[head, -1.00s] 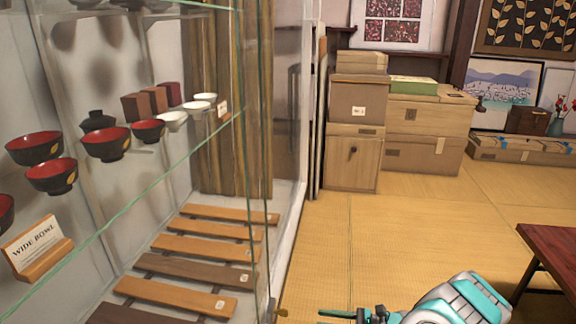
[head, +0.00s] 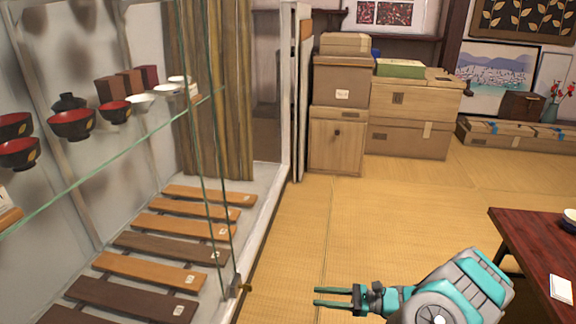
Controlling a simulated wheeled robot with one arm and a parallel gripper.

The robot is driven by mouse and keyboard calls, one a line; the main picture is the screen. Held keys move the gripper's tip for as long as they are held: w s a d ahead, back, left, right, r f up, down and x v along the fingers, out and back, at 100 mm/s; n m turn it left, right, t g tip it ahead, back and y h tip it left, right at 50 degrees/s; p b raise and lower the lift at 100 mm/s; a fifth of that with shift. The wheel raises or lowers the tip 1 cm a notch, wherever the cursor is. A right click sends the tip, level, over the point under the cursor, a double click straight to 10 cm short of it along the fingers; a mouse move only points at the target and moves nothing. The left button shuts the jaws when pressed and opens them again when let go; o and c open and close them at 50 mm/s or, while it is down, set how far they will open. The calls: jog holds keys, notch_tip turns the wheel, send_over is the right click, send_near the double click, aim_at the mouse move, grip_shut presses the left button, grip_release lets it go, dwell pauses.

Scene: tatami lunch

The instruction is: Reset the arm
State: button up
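My gripper (head: 318,296) is at the bottom centre of the head view, pointing left over the tatami floor. Its two thin teal fingers are apart, with nothing between them. The grey and teal arm (head: 450,292) reaches in from the lower right. The gripper is to the right of the glass display case and left of the dark red table, touching neither as far as I can see.
A glass case with red-black bowls (head: 72,124) on a shelf and wooden slats (head: 150,270) fills the left. A dark red table (head: 530,250) stands at the right. Boxes (head: 340,95) are stacked at the back. The tatami (head: 390,210) between is clear.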

jog(key=s+a+r+n+g+h, duration=0.3)
jog(key=s+a+r+n+g, duration=0.25)
jog(key=r, duration=0.45)
jog(key=s+a+r+n+g+h, duration=0.3)
jog(key=s+a+r+n, duration=0.2)
jog(key=s+r+n, duration=0.3)
jog(key=s+d+r+n+h, duration=0.1)
jog(key=s+r+n+h, duration=0.15)
jog(key=s, duration=0.35)
jog(key=s+d+r+n+h, duration=0.1)
jog(key=s+d+h, duration=0.15)
jog(key=s, duration=0.25)
jog(key=s+d+n+t+h, duration=0.2)
jog(key=s+d+t+h, duration=0.2)
jog(key=s+d+h, duration=0.5)
notch_tip(320, 180, up, 14)
jog(key=s+d+y+p, duration=0.1)
jog(key=d+y+p, duration=0.1)
jog(key=p, duration=1.1)
jog(key=shift+d+p, duration=0.35)
jog(key=shift+d, duration=0.1)
jog(key=shift+a+t, duration=0.15)
jog(key=shift+t, duration=0.1)
